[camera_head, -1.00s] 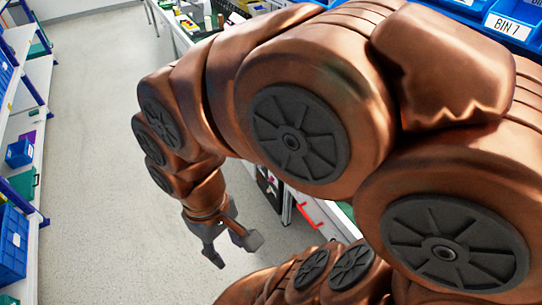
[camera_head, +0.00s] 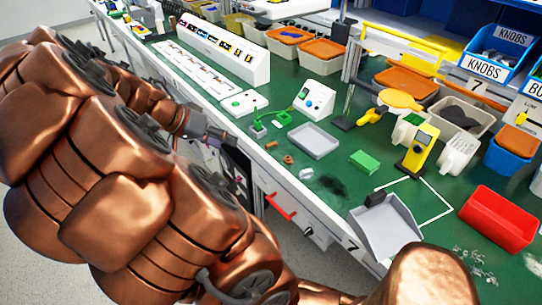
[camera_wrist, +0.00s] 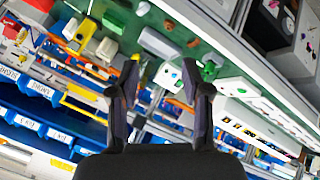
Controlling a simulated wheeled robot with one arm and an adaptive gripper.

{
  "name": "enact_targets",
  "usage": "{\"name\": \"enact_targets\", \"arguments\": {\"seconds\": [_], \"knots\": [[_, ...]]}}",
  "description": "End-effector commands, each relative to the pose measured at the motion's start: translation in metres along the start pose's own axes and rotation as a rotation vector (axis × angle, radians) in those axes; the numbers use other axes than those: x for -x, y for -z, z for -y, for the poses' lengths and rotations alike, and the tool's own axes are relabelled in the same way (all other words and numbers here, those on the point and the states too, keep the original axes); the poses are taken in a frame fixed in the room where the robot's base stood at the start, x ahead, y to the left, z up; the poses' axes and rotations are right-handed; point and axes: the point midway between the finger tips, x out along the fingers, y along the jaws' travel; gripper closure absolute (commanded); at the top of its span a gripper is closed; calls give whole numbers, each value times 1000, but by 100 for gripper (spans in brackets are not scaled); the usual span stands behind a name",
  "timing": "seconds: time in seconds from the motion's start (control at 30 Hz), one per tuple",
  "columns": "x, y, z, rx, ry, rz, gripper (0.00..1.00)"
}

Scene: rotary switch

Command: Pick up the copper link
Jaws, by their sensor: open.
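Two small copper-coloured pieces lie on the green bench top near its front edge in the head view. One is a short flat piece (camera_head: 271,145); the other is a rounder piece (camera_head: 288,160) just nearer. Either could be the copper link; they are too small to tell. Two copper-coloured specks also show near the top of the wrist view. My gripper (camera_wrist: 160,92) is open and empty, its two dark fingers apart. In the head view it is beside the bench's front edge, to the left of the copper pieces and not touching them.
A grey tray (camera_head: 313,141), a green block (camera_head: 364,162), a white switch box (camera_head: 314,100) and a clear ring (camera_head: 306,174) stand around the pieces. A grey scoop-like bin (camera_head: 388,232) and a red bin (camera_head: 499,218) are nearer right. A red handle (camera_head: 281,207) sits on the bench front.

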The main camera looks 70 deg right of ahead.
Motion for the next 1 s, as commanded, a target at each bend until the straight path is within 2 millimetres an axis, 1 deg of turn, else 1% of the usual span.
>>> {"name": "enact_targets", "arguments": {"seconds": [0.03, 0.07, 0.1, 0.17, 0.3, 0.4, 0.53, 0.6, 0.73, 0.87, 1.0], "knots": [[-26, 8, 11, -68, -41, -28, 52], [-34, 15, 15, -113, -58, -49, 52], [-48, 24, 21, -168, -82, -76, 52], [-68, 37, 29, -247, -114, -118, 52], [-117, 62, 53, -412, -163, -219, 52], [-154, 75, 71, -510, -179, -284, 52], [-195, 84, 92, -609, -181, -347, 52], [-211, 87, 101, -648, -176, -371, 52], [-230, 90, 113, -693, -164, -397, 52], [-239, 93, 114, -712, -161, -407, 52], [-250, 97, 109, -715, -162, -407, 52]]}}
